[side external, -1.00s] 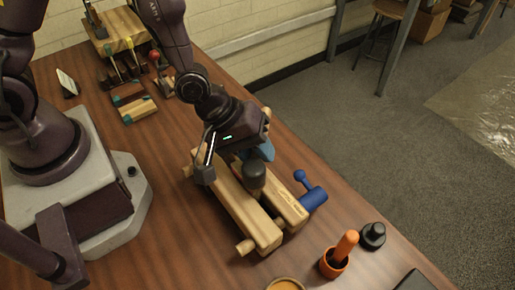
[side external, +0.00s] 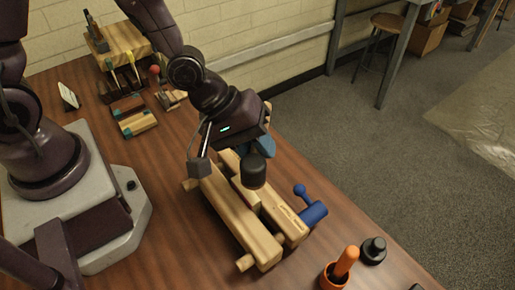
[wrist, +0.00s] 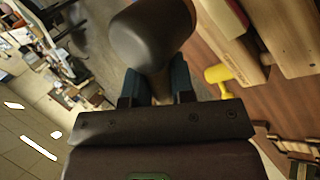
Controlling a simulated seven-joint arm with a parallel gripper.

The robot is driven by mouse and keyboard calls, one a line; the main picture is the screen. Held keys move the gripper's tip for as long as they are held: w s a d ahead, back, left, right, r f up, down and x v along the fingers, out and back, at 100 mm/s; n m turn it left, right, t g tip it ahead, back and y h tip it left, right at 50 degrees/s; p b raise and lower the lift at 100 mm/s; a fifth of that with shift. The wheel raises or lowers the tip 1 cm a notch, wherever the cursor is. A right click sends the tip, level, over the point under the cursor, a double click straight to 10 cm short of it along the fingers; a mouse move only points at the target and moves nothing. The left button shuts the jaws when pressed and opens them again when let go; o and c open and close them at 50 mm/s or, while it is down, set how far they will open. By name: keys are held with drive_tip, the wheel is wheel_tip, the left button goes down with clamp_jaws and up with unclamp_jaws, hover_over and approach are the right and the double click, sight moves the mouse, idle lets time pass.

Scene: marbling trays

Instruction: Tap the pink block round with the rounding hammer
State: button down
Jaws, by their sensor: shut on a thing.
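My gripper (wrist: 158,88) is shut on the rounding hammer, its teal fingers on either side below the dark, rounded head (wrist: 150,35). In the side view the hammer head (side external: 254,171) hangs over the wooden vise (side external: 232,215), apart from its top as far as I can tell. A small dark reddish piece, probably the pink block (side external: 244,194), shows between the two wooden jaws, just left of and below the head. It is partly hidden, and its shape cannot be made out. Most of the hammer's handle is hidden by my gripper.
A blue handle (side external: 313,214) sticks out at the vise's right. An orange-handled tool in a cup (side external: 340,268) and a black knobbed object (side external: 373,250) stand near the bench's right edge. A yellow knobbed part (wrist: 222,76) shows beside the wood in the wrist view.

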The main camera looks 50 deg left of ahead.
drive_tip(key=shift+a+f, duration=0.65)
drive_tip(key=shift+f, duration=0.35)
drive_tip(key=shift+a+f, duration=0.6)
drive_tip(key=shift+f, duration=0.4)
drive_tip(key=shift+f, duration=0.4)
drive_tip(key=shift+f, duration=0.25)
drive_tip(key=shift+r, duration=0.25)
drive_tip(key=shift+r, duration=0.4)
drive_tip(key=shift+f, duration=0.4)
